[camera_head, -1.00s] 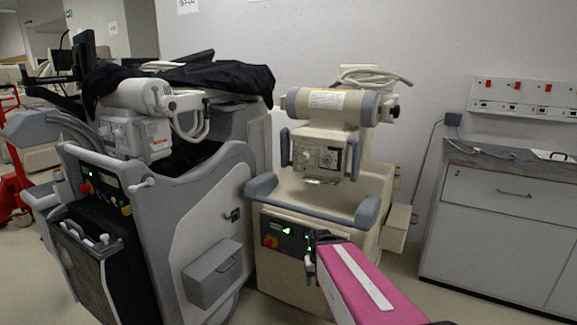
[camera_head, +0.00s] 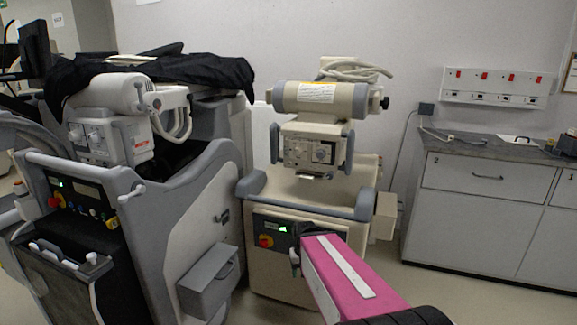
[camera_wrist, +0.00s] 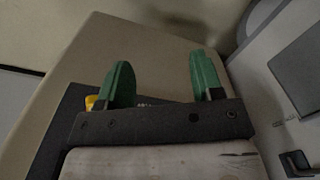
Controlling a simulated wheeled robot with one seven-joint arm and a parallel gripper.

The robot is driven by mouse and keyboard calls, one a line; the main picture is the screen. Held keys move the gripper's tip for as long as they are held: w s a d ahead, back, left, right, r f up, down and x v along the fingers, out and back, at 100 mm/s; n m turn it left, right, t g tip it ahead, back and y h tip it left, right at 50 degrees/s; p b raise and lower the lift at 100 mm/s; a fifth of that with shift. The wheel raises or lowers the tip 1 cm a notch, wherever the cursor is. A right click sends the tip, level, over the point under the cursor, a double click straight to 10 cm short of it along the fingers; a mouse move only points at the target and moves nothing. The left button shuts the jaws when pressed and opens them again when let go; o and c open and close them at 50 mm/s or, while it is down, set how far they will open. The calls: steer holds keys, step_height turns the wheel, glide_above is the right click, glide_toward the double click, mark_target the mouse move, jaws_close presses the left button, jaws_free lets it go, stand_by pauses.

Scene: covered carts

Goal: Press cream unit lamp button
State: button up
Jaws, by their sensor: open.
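The cream unit (camera_head: 318,215) stands in the middle of the head view, with a dark control panel (camera_head: 271,238) on its front. The panel shows a red knob with yellow and a small green-lit display; the lamp button cannot be made out. My gripper (camera_head: 295,262) is at the right end of this panel and, with my pink arm, hides part of it. In the wrist view my gripper (camera_wrist: 161,75) is open, its two green fingers apart with nothing between them. The dark panel (camera_wrist: 72,112) and a yellow part lie left of and behind the fingers. Contact cannot be told.
A grey unit (camera_head: 185,225) under a black cover (camera_head: 165,78) stands close on the left, with a grey box on its side. A grey cabinet (camera_head: 470,225) stands at the right by the wall. Some floor shows between the cream unit and the cabinet.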

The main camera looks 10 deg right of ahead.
jaws_close()
stand_by(1.5)
